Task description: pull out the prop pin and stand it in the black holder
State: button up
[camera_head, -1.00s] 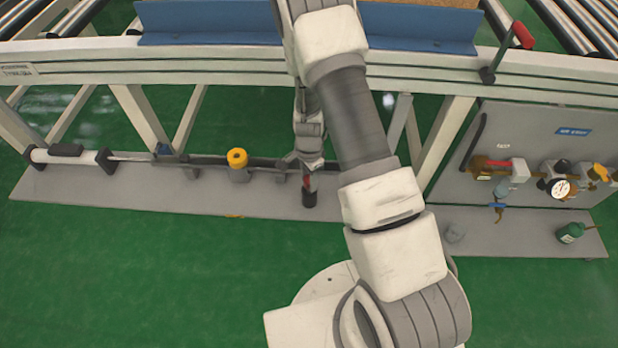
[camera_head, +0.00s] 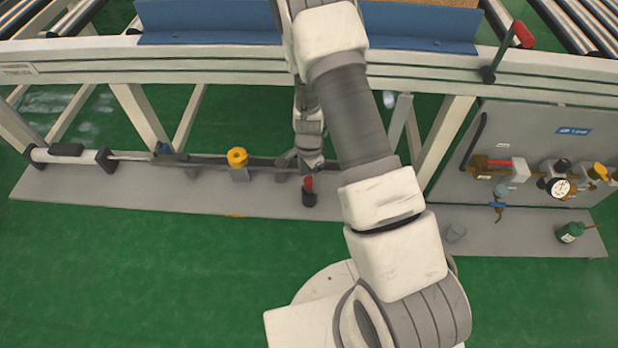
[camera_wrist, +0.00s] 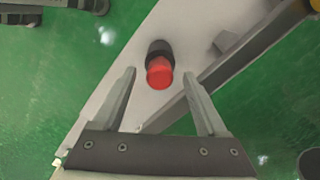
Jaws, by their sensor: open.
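The prop pin (camera_head: 308,183), with a red head, stands in the black holder (camera_head: 309,199) on the grey base plate in the head view. In the wrist view the red pin head (camera_wrist: 159,72) shows with the black holder (camera_wrist: 158,47) around and behind it. My gripper (camera_head: 306,164) is just behind and above the pin in the head view. In the wrist view its two fingers are spread apart, with the red head in line between the tips and nothing gripped. The lower part of the pin is hidden inside the holder.
A yellow knob (camera_head: 237,158) stands on the plate to the left, beside a long rod and white cylinder (camera_head: 67,155). A white frame rail (camera_head: 200,66) runs above. A grey panel (camera_head: 540,150) with valves and a gauge is at right. Green floor is clear in front.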

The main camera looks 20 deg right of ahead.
notch_tip(320, 180, up, 16)
jog(key=p, duration=0.5)
jog(key=shift+p, duration=0.3)
jog(key=s+a+r+n+t+y, duration=0.1)
jog(key=s+r+n, duration=0.25)
jog(key=r, duration=0.75)
jog(key=s+a+r+n+t, duration=0.15)
jog(key=r+n, duration=0.25)
jog(key=r, duration=0.7)
jog(key=s+d+r+n+t+h, duration=0.1)
jog(key=s+r+n+t, duration=0.15)
jog(key=s+r, duration=0.4)
jog(key=s+d+r+n+t, duration=0.1)
jog(key=s+d+r+n, duration=0.2)
jog(key=s, duration=0.6)
notch_tip(320, 180, up, 22)
jog(key=a+n+p, duration=0.1)
jog(key=p, duration=2)
jog(key=shift+a+f, duration=0.2)
